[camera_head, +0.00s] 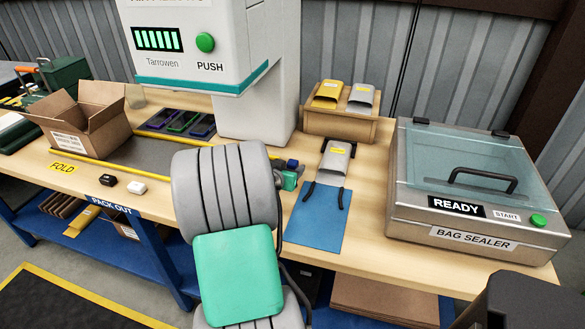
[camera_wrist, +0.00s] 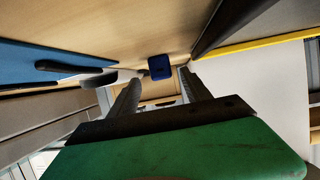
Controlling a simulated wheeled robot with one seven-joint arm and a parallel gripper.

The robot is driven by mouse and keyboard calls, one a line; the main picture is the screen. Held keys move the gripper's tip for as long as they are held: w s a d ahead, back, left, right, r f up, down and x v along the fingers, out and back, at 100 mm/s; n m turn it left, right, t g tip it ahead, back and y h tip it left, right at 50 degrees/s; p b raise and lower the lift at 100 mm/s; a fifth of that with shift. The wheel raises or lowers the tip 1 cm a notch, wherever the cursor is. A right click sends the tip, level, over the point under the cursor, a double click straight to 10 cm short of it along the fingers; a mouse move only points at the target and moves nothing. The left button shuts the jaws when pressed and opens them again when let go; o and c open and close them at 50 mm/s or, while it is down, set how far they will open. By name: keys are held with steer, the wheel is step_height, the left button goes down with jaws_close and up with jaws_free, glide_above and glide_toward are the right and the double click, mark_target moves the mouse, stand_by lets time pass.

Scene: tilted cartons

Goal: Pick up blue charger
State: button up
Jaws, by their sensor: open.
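The blue charger (camera_wrist: 160,67) is a small dark blue block on the wooden tabletop. In the wrist view it lies between and just beyond the fingertips of my gripper (camera_wrist: 157,79), which is open and empty. In the head view the charger (camera_head: 292,163) shows as a small dark blue patch just right of my grey arm, beside the green part of my gripper. My arm hides most of the gripper there, and I cannot tell whether a finger touches the charger.
A black charger (camera_head: 108,181) and a white charger (camera_head: 136,188) lie on the table at left. A blue mat (camera_head: 316,222) and a grey scoop-like holder (camera_head: 335,158) are right of my gripper. The bag sealer (camera_head: 470,195) stands further right; a white press (camera_head: 245,95) rises behind.

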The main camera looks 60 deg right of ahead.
mark_target(291, 165)
steer(key=x, duration=0.3)
steer(key=shift+w+d+f, duration=0.1)
steer(key=shift+w+d, duration=0.05)
steer(key=shift+d, duration=0.2)
steer(key=shift+a, duration=0.1)
jaws_close()
